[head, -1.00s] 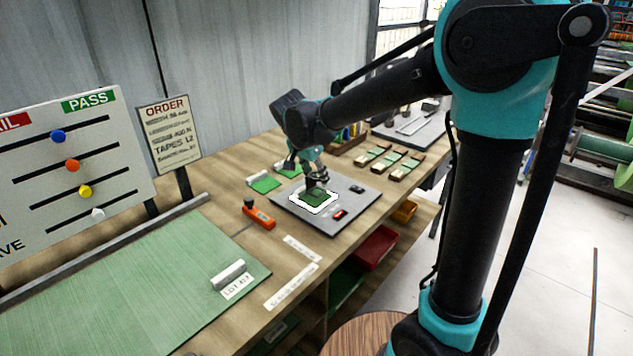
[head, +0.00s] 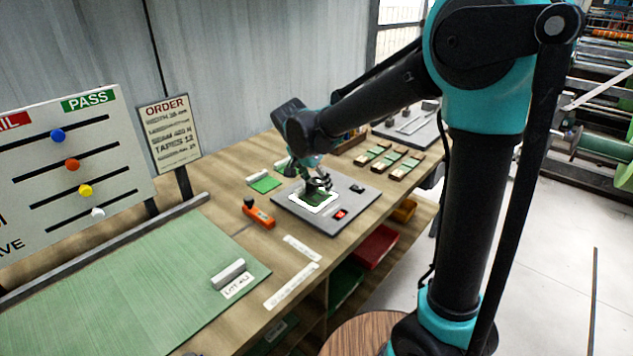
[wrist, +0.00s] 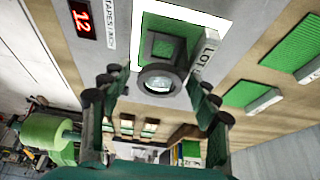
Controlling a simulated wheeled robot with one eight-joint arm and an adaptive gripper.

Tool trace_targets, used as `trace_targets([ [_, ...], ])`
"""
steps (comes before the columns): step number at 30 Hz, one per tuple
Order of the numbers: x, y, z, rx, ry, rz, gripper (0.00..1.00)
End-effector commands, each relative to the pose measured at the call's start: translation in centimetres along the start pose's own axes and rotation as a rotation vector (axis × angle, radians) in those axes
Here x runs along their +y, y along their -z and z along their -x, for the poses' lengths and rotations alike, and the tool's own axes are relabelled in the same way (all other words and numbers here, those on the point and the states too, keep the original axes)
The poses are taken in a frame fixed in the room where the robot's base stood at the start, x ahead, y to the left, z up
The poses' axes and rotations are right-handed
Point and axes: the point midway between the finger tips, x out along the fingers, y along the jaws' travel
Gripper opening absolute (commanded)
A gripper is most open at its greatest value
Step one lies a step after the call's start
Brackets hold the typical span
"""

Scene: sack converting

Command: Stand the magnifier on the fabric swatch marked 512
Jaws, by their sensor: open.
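The magnifier (wrist: 158,80) is dark, with a round lens ring and a square frame. In the wrist view it stands on a green fabric swatch (wrist: 186,28) that lies on a white-bordered panel. A pale bar with a label starting "LOT" (wrist: 206,52) lies at the swatch's edge; its number is not readable. My gripper (wrist: 154,92) is open, with fingers on either side of the lens ring and gaps visible between. In the head view my gripper (head: 318,184) is over the swatch and hides most of the magnifier.
The grey plate (head: 350,204) under the panel has a red display (head: 340,214). Two more green swatches with pale bars (wrist: 290,45) (wrist: 243,92) lie beside it. An orange tool (head: 258,214) lies at its left. Tape strips (head: 290,286) and a green mat (head: 120,290) are nearer.

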Motion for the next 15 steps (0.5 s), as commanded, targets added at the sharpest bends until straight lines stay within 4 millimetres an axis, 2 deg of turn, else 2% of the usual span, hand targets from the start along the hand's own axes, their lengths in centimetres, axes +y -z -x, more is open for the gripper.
trace_targets([
  [5, 0.0, 0.1, 1.0, 0.000, 0.001, 0.001, 0.61],
  [8, 0.0, 0.1, 2.5, 0.000, 0.001, 0.001, 0.61],
  [15, 0.0, 0.1, 7.5, 0.000, 0.000, 0.002, 0.61],
])
